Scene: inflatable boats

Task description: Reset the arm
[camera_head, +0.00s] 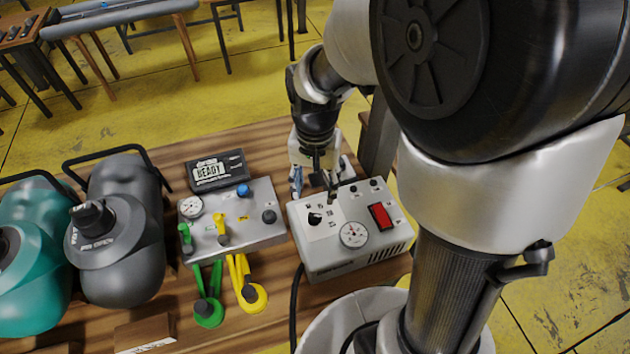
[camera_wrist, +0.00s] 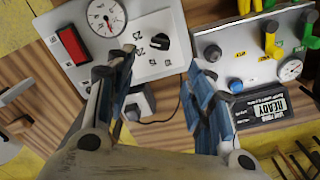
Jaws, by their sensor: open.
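My arm reaches over the wooden table (camera_head: 275,140) from the right. My gripper (camera_head: 314,188) points down above the back edge of a white control box (camera_head: 325,258). In the wrist view my gripper (camera_wrist: 162,90) has its two blue-padded fingers spread apart with nothing between them. The control box, also in the wrist view (camera_wrist: 165,22), has a dial gauge, a black knob and a red switch (camera_head: 381,216). I cannot tell whether a fingertip touches the box.
A grey valve panel (camera_head: 255,232) with a gauge and coloured levers stands left of the control box. Behind it is a display reading READY (camera_head: 216,171). Grey (camera_head: 118,255) and teal (camera_head: 30,265) canisters stand at the left.

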